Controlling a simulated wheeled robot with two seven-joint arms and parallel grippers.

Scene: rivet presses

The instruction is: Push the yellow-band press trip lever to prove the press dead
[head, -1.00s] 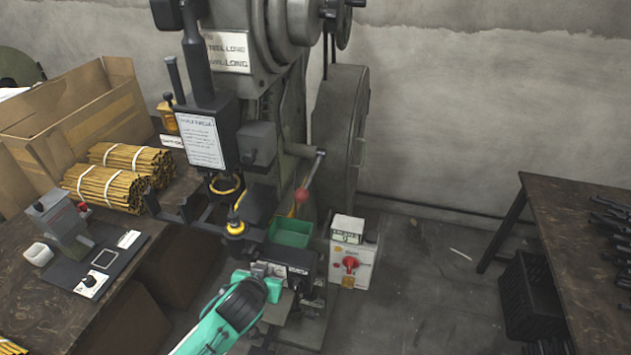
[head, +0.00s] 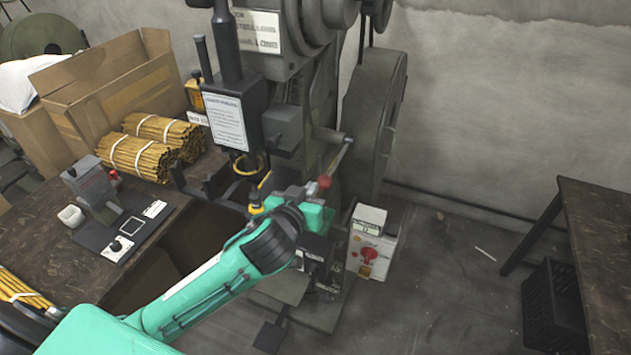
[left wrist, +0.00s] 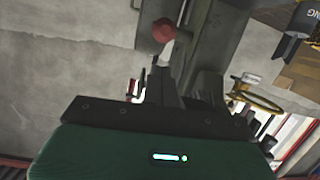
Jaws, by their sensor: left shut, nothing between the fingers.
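The press (head: 292,75) stands mid-picture in the head view, with a yellow ring (head: 249,165) under its head. Its trip lever is a grey rod (head: 340,160) ending in a red ball (head: 325,182). My left gripper (head: 308,192) is beside and just below the ball, partly hidden by its own wrist. In the left wrist view the red ball (left wrist: 163,30) is beyond the fingertips of my shut, empty left gripper (left wrist: 183,80). I cannot tell whether they touch. My right gripper is not in view.
A white box with a red knob (head: 368,256) stands at the press foot. A bench with wooden bundles (head: 150,150), a carton (head: 110,100) and a small device (head: 92,185) is left. A dark table (head: 600,220) is right. Floor between is mostly clear.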

